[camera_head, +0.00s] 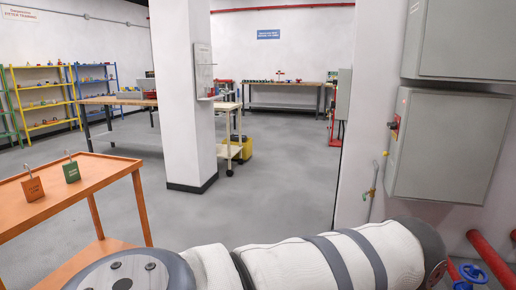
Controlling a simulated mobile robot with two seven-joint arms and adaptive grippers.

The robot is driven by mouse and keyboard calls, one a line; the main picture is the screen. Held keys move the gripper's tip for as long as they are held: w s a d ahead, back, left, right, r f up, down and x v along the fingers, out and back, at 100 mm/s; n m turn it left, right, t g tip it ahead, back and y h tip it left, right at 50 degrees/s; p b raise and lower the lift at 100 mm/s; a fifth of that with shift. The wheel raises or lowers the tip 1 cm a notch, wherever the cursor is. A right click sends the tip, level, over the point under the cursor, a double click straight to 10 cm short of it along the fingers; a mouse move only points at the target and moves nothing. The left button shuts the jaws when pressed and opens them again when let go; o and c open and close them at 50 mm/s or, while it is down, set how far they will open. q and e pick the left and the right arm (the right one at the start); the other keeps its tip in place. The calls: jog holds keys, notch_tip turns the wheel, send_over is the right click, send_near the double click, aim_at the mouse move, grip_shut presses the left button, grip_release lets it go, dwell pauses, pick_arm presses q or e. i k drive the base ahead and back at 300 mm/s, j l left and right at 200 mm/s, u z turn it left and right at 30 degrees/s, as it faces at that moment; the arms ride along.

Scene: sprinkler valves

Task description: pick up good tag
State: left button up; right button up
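Two small tags with wire loops stand on the orange cart (105,172) at the left. The green tag (71,172) is nearer the middle of the cart top. The orange-red tag (33,189) is to its left and a little nearer to me. Both have lettering too small to read, so I cannot confirm which is the good tag. Neither gripper is in view. Only a white and grey arm of mine crosses the bottom of the picture, well apart from the tags.
A white pillar (187,90) stands beyond the cart. Grey cabinets (449,145) hang at the right, above red pipes (488,255) and a blue valve wheel (470,275). Shelves (44,98) and workbenches (284,107) stand farther back. The grey floor (270,185) in the middle is clear.

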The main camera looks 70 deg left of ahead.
aim_at(71, 169)
jog(key=u, duration=3.55)
